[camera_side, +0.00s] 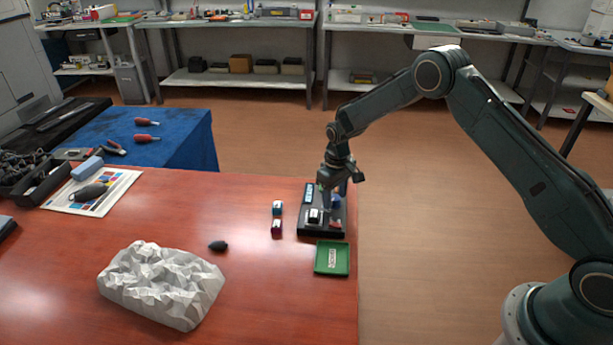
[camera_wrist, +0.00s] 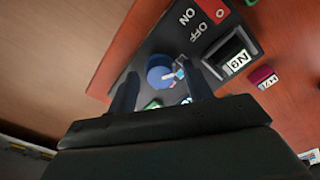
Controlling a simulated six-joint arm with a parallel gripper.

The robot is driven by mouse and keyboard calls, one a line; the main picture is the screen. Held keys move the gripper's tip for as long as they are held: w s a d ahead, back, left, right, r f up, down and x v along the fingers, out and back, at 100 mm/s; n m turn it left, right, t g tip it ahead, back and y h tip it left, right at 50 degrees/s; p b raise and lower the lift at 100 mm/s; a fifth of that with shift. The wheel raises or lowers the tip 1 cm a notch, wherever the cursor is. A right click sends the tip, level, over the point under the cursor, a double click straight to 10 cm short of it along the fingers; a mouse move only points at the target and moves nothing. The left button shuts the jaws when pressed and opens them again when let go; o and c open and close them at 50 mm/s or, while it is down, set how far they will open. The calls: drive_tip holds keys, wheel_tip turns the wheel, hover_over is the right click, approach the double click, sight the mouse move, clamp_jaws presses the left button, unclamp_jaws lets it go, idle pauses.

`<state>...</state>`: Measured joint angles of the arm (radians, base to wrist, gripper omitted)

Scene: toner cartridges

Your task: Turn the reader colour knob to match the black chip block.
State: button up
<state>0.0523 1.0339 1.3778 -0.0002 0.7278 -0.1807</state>
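The reader (camera_side: 308,231) is a black board near the right edge of the red table; it also fills the middle of the wrist view (camera_wrist: 155,50). Its round blue colour knob (camera_wrist: 160,77) carries a small pale pointer. A black chip block (camera_side: 314,215) with a white label sits in the reader's socket; it also shows in the wrist view (camera_wrist: 237,62). My gripper (camera_wrist: 160,72) is over the knob, pointing down, with its fingers apart on either side of it. I cannot tell whether they touch the knob.
A blue-topped block (camera_side: 277,208) and a red block (camera_side: 276,226) stand left of the reader. A red ON/OFF switch (camera_wrist: 214,10) is on the reader. A green tray (camera_side: 332,258) lies in front.

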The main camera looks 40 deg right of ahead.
idle(0.3)
wheel_tip(320, 180, up, 14)
idle(0.8)
wheel_tip(320, 180, up, 11)
drive_tip(key=t, duration=0.1)
hover_over(335, 197)
drive_tip(key=s+a, duration=0.1)
drive_tip(key=s, duration=0.5)
drive_tip(key=s+a+r+t, duration=0.1)
drive_tip(key=s+r+t, duration=0.1)
drive_tip(key=s+r, duration=0.7)
drive_tip(key=s+a+m+t, duration=0.1)
drive_tip(key=s+t, duration=0.1)
drive_tip(key=s, duration=2.1)
drive_tip(key=shift+s+f+t, duration=0.15)
drive_tip(key=shift+f+t, duration=0.05)
drive_tip(key=shift+t, duration=0.1)
